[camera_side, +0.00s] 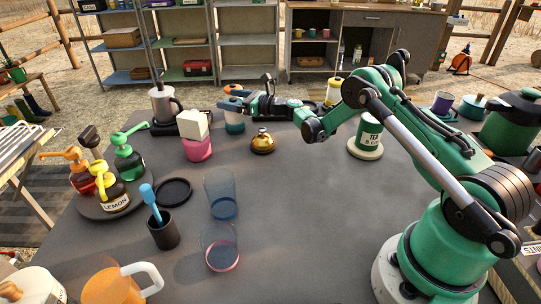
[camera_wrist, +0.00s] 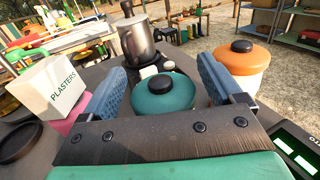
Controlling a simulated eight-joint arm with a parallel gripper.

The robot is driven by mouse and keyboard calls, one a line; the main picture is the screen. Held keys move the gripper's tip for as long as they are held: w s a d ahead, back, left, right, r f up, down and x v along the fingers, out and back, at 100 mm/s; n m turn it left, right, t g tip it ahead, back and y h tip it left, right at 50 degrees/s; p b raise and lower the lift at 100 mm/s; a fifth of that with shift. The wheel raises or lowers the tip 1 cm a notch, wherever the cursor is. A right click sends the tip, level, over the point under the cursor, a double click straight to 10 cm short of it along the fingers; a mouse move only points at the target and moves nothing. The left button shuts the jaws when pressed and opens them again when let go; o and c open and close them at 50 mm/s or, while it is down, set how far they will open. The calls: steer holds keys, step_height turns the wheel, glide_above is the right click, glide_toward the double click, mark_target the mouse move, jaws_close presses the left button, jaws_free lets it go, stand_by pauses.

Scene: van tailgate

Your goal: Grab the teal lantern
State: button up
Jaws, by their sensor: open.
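A round teal thing with a domed top and a black knob (camera_wrist: 165,94) sits between my fingers in the wrist view. My gripper (camera_side: 231,100) reaches left across the back of the table. In the wrist view my gripper (camera_wrist: 162,66) is open, with one blue finger on each side of the teal thing. I see no clear contact.
A white PLASTERS box (camera_wrist: 52,88) on a pink jar (camera_side: 197,149) stands close on the left. An orange-topped jar (camera_wrist: 240,63) is close on the right. A grey metal pot (camera_wrist: 148,44) stands behind. A gold bell (camera_side: 263,142) is nearby. The front middle table is mostly clear.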

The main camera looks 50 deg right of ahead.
jaws_close()
steer(key=shift+r, duration=0.1)
